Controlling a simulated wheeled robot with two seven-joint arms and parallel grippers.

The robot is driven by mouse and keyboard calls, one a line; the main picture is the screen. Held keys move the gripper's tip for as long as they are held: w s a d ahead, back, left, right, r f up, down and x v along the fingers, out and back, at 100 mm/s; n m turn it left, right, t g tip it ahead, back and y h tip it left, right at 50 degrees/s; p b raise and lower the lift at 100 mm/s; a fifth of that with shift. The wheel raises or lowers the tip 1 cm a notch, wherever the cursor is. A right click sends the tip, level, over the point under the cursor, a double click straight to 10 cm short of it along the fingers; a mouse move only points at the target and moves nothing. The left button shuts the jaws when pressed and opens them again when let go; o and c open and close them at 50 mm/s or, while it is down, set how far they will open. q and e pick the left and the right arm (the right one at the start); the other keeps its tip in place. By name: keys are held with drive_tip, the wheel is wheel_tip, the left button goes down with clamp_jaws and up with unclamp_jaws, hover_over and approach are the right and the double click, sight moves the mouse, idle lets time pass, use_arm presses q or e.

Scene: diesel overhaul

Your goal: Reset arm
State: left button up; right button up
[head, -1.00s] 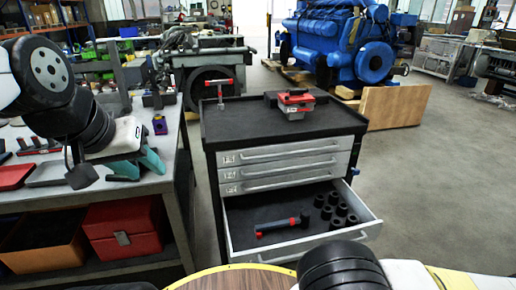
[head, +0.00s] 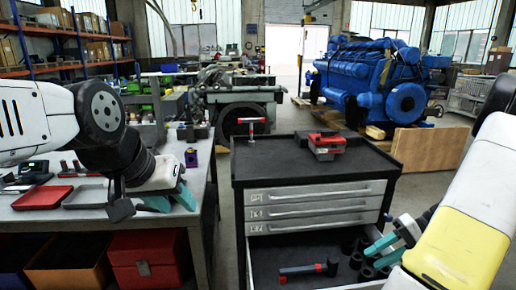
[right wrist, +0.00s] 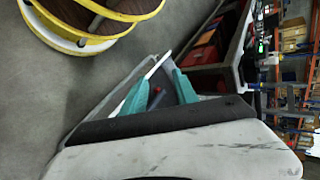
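My left gripper (head: 168,202) has teal fingers held apart and empty, over the right part of the grey workbench (head: 60,221) in the head view. My right gripper (head: 384,253) is at the right, over or near the right side of the open drawer (head: 262,262). Its teal fingers are spread with nothing between them, and they also show in the right wrist view (right wrist: 158,92). The drawer belongs to the tool cabinet (head: 315,160) and holds a black and red hammer (head: 308,270) and several black sockets (head: 357,257).
A red and grey case (head: 327,145) and a red T-handled tool (head: 251,128) stand on the cabinet top. Red trays (head: 42,197) lie on the workbench. A yellow-rimmed round thing (right wrist: 90,20) shows in the right wrist view. Open floor lies right of the cabinet.

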drive_tip(key=a+r+n+h, duration=0.2)
drive_tip(key=a+r+h, duration=0.4)
drive_tip(key=a+r, duration=0.7)
drive_tip(key=s+a+r+t+h, duration=0.1)
drive_tip(key=s+a+r+t, duration=0.2)
drive_tip(key=r, duration=0.2)
drive_tip(key=s+a+r+n+t+h, duration=0.1)
drive_tip(key=s+a+r+t, duration=0.1)
drive_tip(key=s+a+r, duration=0.1)
wheel_tip(320, 180, up, 3)
drive_tip(key=shift+s+a+f+t, duration=0.15)
drive_tip(key=shift+s+a+t, duration=0.2)
drive_tip(key=shift+a, duration=0.4)
